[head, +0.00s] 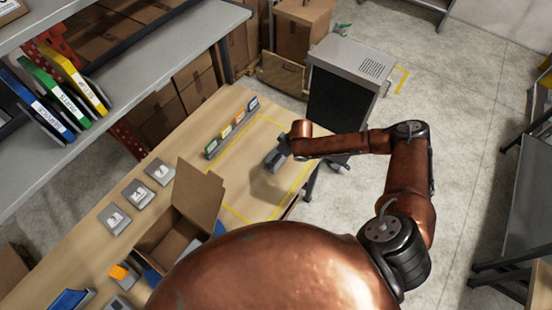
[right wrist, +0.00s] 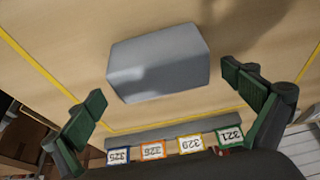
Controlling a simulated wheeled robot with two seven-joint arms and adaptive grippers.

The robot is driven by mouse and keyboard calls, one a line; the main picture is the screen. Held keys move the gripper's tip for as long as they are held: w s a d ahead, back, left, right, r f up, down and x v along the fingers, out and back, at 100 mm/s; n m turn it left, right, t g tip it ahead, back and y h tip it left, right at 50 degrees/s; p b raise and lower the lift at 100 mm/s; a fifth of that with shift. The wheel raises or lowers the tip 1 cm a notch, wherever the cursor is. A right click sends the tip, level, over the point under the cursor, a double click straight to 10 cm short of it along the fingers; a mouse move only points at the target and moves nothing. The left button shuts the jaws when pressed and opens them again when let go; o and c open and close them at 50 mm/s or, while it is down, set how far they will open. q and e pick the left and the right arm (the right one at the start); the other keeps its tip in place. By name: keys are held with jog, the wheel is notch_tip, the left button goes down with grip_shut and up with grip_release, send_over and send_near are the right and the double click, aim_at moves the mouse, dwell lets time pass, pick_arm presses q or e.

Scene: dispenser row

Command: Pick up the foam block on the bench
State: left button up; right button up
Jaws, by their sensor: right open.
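The foam block (right wrist: 158,62) is a plain grey block lying on the wooden bench (right wrist: 60,30), inside a yellow outline. In the right wrist view it sits ahead of my right gripper (right wrist: 165,92), roughly between the two spread green-padded fingers and touching neither. The gripper is open and empty. In the head view my right gripper (head: 272,163) is over the outlined area, and I cannot clearly separate the block from it there. My left gripper is not in view.
A rail of several coloured number tags (right wrist: 170,149) runs along the outlined area. An open cardboard box (head: 197,196) and grey dispensers (head: 113,220) stand farther along the bench. A shelf with binders (head: 65,95) is at left. A dark cabinet (head: 340,98) stands beyond the bench.

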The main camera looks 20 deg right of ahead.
jog(key=shift+x, duration=1.15)
jog(key=shift+c, duration=0.7)
jog(key=c, duration=0.6)
